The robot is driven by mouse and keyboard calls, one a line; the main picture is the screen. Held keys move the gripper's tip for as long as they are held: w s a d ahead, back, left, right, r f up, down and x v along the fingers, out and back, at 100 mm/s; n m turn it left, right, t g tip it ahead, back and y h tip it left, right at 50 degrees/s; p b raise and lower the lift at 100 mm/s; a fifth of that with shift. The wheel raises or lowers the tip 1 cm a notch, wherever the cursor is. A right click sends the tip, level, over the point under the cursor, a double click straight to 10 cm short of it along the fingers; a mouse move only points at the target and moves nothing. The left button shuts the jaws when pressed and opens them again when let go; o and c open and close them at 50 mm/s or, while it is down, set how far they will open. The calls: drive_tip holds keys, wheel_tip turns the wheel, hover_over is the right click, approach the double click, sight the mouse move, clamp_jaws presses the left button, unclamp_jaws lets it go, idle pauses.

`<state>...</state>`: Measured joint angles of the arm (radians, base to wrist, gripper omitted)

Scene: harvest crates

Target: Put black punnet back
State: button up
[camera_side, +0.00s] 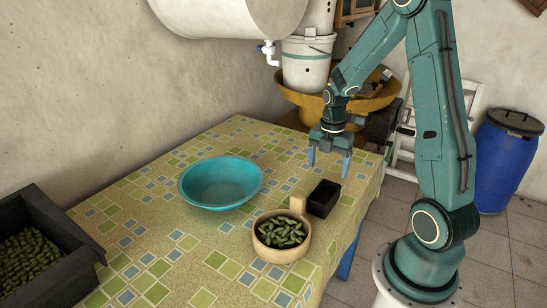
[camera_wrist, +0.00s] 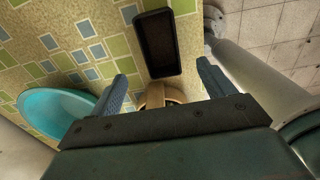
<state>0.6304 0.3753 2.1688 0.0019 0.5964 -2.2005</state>
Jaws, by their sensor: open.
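The black punnet (camera_side: 323,198) is a small dark rectangular box, standing on the tiled table near its right edge. It looks empty. It touches or nearly touches the handle of a wooden bowl (camera_side: 257,239) of green pods. In the wrist view the punnet (camera_wrist: 156,44) lies ahead of my fingers, roughly centred between them. My gripper (camera_side: 329,164) is open and empty, pointing down in the air above and behind the punnet. Its blue fingers also show in the wrist view (camera_wrist: 163,85). The wooden bowl (camera_wrist: 155,95) is mostly hidden by my gripper there.
A turquoise basin (camera_side: 220,184), apparently empty, sits left of the punnet. A black crate (camera_side: 75,236) holding green pods stands at the front left. The table's back left (camera_side: 165,180) is clear. A white bucket (camera_side: 306,68) stands behind the table.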

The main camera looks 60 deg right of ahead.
drive_tip(key=shift+r, duration=0.1)
idle(0.5)
drive_tip(key=a+r+m+t, duration=0.1)
drive_tip(key=a+r+m, duration=0.3)
drive_tip(key=a+r, duration=0.25)
drive_tip(key=s+a+r+m+t, duration=0.4)
drive_tip(key=s+a+r+m, duration=0.7)
drive_tip(key=a+r+m, duration=0.2)
drive_tip(key=shift+s+a+m+t, duration=0.25)
drive_tip(key=shift+a+m, duration=0.25)
drive_tip(key=shift+a, duration=0.45)
